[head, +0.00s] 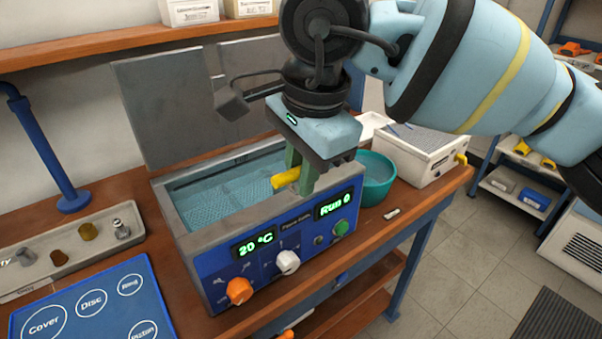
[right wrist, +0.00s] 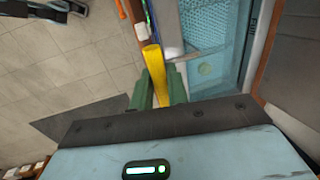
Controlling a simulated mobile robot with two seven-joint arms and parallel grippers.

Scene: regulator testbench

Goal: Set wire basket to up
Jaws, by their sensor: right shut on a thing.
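The wire basket (head: 208,206) is a mesh seen inside the tank of the blue-fronted bath (head: 173,217), below the rim and apparently under the water. Its mesh also shows in the right wrist view (right wrist: 207,69). A yellow handle (head: 285,179) sits at the tank's front rim; it also shows in the right wrist view (right wrist: 154,66). My right gripper (head: 300,176) is over the rim with its green fingers shut on the yellow handle. The fingers hide part of the handle and its link to the basket. My left gripper is not in view.
The bath's front has an orange knob (head: 239,291), a white knob (head: 288,262), a green button (head: 341,228) and lit displays. A teal bowl (head: 377,172) and a white box (head: 424,151) stand to the right. A grey tray (head: 70,250) and blue mat (head: 112,307) lie left.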

